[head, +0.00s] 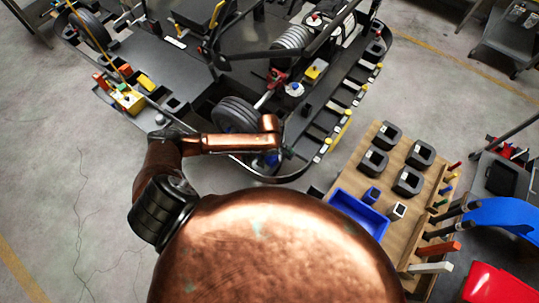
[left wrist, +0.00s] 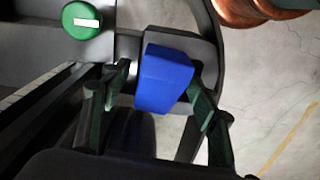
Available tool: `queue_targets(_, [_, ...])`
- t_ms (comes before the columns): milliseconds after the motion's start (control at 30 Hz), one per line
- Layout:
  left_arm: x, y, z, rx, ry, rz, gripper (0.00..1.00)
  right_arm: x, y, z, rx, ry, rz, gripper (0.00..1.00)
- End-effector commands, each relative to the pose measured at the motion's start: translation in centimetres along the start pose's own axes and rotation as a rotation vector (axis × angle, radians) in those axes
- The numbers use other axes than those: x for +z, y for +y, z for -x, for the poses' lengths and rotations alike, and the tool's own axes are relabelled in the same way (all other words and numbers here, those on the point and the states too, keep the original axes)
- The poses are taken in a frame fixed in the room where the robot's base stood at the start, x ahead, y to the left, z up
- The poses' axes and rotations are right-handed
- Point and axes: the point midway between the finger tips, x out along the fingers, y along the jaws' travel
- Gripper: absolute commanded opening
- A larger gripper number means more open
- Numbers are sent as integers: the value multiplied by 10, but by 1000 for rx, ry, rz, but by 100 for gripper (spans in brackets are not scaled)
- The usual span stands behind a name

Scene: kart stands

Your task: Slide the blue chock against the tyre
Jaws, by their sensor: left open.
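The blue chock (left wrist: 165,78) lies between the two fingers of my left gripper (left wrist: 158,88) in the left wrist view. The fingers stand apart on either side of it; the right finger looks close to its side, and I cannot tell whether they touch. In the head view a bit of blue shows at my left gripper (head: 268,160), mostly hidden by the copper arm. The black tyre (head: 233,112) is on the kart just behind my left forearm. The gap between chock and tyre cannot be made out. My right gripper is not in view.
A green round knob (left wrist: 81,20) sits left of the chock. The kart's curved bumper rail (head: 290,178) passes close by. A wooden table (head: 392,165) with black blocks and a blue tray (head: 345,201) stands to the right. Open floor (head: 75,190) lies left.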

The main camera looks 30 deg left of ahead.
Motion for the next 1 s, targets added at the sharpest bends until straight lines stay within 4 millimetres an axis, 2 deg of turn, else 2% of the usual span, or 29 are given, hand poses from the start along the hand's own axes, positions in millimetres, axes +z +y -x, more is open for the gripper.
queue_targets(267, [0, 0, 0, 1, 0, 0, 54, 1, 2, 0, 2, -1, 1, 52])
queue_targets(933, [0, 0, 0, 1, 0, 0, 8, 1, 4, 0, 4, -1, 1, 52])
queue_targets(967, [0, 0, 0, 1, 0, 0, 36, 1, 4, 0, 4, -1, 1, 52])
queue_targets(1000, [0, 0, 0, 1, 0, 0, 39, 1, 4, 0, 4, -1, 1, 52])
